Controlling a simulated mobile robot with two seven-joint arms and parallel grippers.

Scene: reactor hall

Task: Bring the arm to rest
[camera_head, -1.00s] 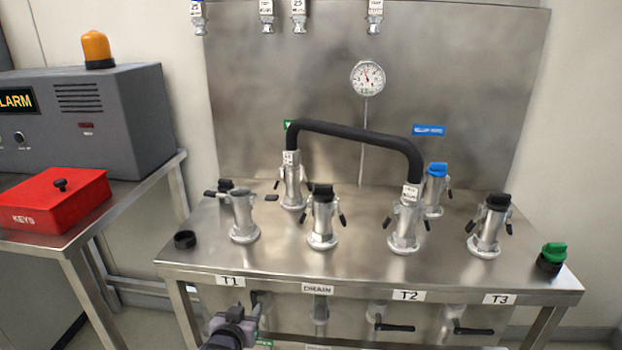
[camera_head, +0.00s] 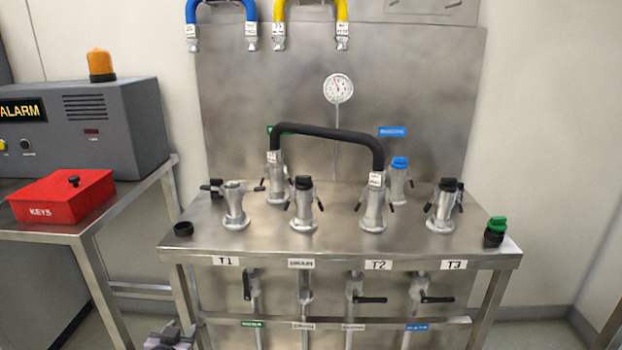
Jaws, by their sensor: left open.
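My left gripper (camera_head: 172,338) shows at the bottom edge of the head view, left of the middle, in front of the steel bench. Its jaws are open and I see nothing between them. It is low, below the bench top and apart from the fittings. Most of the arm is out of the frame. My right gripper is not in view.
The steel bench (camera_head: 340,262) carries several upright couplings, two joined by a black hose (camera_head: 330,131). Valve handles (camera_head: 369,299) stick out under its front edge. A side table holds a red key box (camera_head: 62,197) and a grey alarm cabinet (camera_head: 130,118).

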